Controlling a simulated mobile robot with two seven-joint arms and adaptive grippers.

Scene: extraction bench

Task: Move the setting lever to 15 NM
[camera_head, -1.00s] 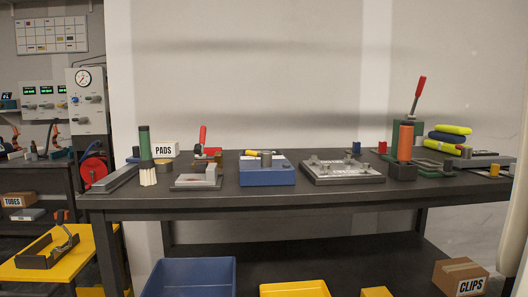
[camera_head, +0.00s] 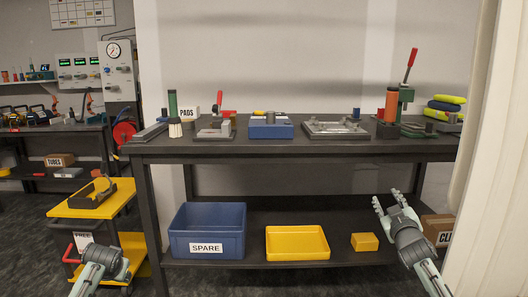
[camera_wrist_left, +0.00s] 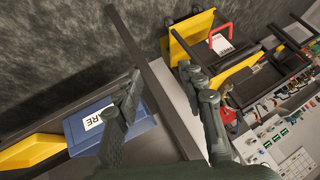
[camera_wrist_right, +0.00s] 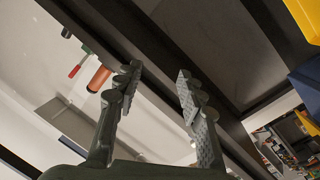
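No scale or "15 NM" mark is readable, so I cannot tell for certain which part is the setting lever. A blue block (camera_head: 270,131) with a grey round part and a small yellow piece (camera_head: 259,113) stands mid-bench. A red-handled upright lever (camera_head: 412,60) rises from a green press (camera_head: 405,95) at the right. A red-handled clamp (camera_head: 219,113) stands left of the blue block. My right gripper (camera_head: 388,201) is open and empty, below the bench top at the right; its spread fingers show in the right wrist view (camera_wrist_right: 158,85). My left gripper (camera_wrist_left: 165,98) is open and empty, low at the left.
The dark bench (camera_head: 300,149) also bears a grey plate fixture (camera_head: 336,129) and an orange cylinder (camera_head: 391,104). Its lower shelf holds a blue SPARE bin (camera_head: 208,224), a yellow tray (camera_head: 297,243) and a yellow box (camera_head: 364,242). A yellow cart (camera_head: 92,204) stands left. A pale pillar (camera_head: 478,160) borders the right.

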